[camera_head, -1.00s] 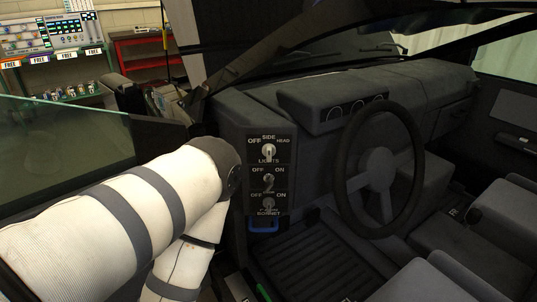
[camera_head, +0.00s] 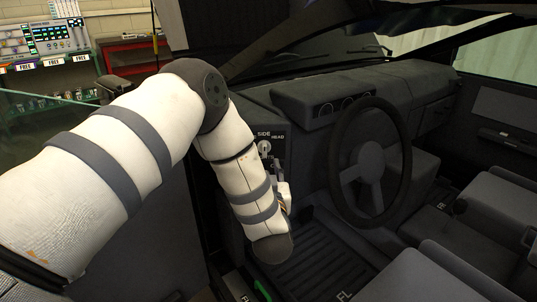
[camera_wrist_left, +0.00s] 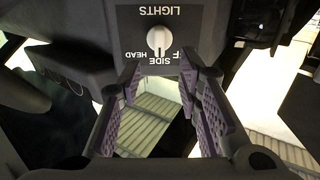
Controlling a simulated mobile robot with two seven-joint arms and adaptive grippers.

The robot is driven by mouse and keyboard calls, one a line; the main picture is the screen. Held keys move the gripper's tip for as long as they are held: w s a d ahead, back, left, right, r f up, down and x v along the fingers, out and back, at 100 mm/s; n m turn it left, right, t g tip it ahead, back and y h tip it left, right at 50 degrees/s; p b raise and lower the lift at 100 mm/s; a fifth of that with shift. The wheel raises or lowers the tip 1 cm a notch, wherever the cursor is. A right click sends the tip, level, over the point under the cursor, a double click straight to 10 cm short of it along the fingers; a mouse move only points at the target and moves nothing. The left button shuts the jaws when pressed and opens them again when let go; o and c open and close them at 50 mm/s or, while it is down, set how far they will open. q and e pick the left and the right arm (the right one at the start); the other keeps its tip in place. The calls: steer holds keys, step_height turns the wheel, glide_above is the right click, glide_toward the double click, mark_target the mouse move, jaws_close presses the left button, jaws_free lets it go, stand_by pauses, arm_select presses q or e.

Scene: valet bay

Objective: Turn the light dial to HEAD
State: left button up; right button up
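The light dial (camera_head: 264,147) is a pale knob on a dark panel with SIDE and HEAD labels, left of the steering wheel. In the left wrist view the light dial (camera_wrist_left: 158,39) appears upside down, and its pointer looks aimed at SIDE. HEAD is printed to the left of SIDE there. My left gripper (camera_wrist_left: 160,76) is open and empty, its purple-padded fingers spread just short of the dial, with no contact visible. In the head view my left gripper (camera_head: 277,172) is partly hidden by my forearm, just below the dial. My right gripper is not in view.
The steering wheel (camera_head: 371,160) stands close to the right of the panel. My left arm covers the lower switches. Seats (camera_head: 465,215) fill the right side. The open footwell (camera_head: 330,245) lies below.

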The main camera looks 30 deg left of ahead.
mark_target(264, 151)
arm_select(q)
steer(key=x, duration=0.7)
steer(key=shift+w+a+f+b, duration=0.1)
steer(key=shift+w+a+b, duration=0.1)
steer(key=shift+w+b, duration=0.15)
jaws_close()
